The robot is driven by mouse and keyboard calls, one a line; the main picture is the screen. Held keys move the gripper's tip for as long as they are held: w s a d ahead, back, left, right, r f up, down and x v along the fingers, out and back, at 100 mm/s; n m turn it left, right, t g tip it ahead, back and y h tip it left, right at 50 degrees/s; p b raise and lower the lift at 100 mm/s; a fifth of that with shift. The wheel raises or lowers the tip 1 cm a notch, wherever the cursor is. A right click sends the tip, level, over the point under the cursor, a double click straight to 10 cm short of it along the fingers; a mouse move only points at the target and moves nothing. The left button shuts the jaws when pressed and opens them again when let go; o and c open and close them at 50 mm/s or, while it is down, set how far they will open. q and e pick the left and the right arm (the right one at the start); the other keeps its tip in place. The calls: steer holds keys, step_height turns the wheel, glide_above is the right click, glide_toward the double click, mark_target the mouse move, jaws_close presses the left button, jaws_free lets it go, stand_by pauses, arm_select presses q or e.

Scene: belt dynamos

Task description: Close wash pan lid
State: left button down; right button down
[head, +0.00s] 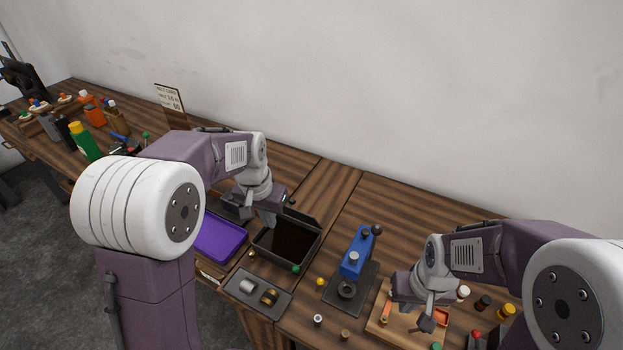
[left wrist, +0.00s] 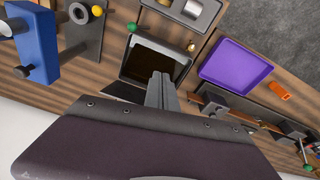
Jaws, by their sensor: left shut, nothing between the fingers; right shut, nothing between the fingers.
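The wash pan (head: 262,253) is a black rectangular tub with dark liquid inside, in the middle of the bench. It is open from above, and it also shows in the left wrist view (left wrist: 127,62). A raised dark edge, perhaps part of its lid, shows at its back; my left arm hides some of it, so I cannot tell the lid's angle. My left gripper (head: 269,222) is shut and empty, pointing down at the pan's back left; its fingers also show in the left wrist view (left wrist: 160,92). My right gripper (head: 427,324) is shut and empty above a wooden tray at right.
A purple tray (head: 220,238) lies left of the pan. A grey tray (head: 240,285) with metal cylinders lies in front. A blue press (head: 354,255) stands to the right. The wooden tray (head: 380,328) holds small parts. Bottles (head: 84,142) stand far left. Bare bench lies behind the press.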

arm_select(q)
steer(key=w+d+r+m+p, duration=0.2)
steer(key=w+d+r+p, duration=0.3)
steer(key=w+r+p, duration=0.55)
step_height(320, 180, down, 11)
steer(key=p, duration=0.2)
steer(key=shift+w+p, duration=0.2)
steer(key=shift+p, duration=0.1)
steer(key=shift+w, duration=0.1)
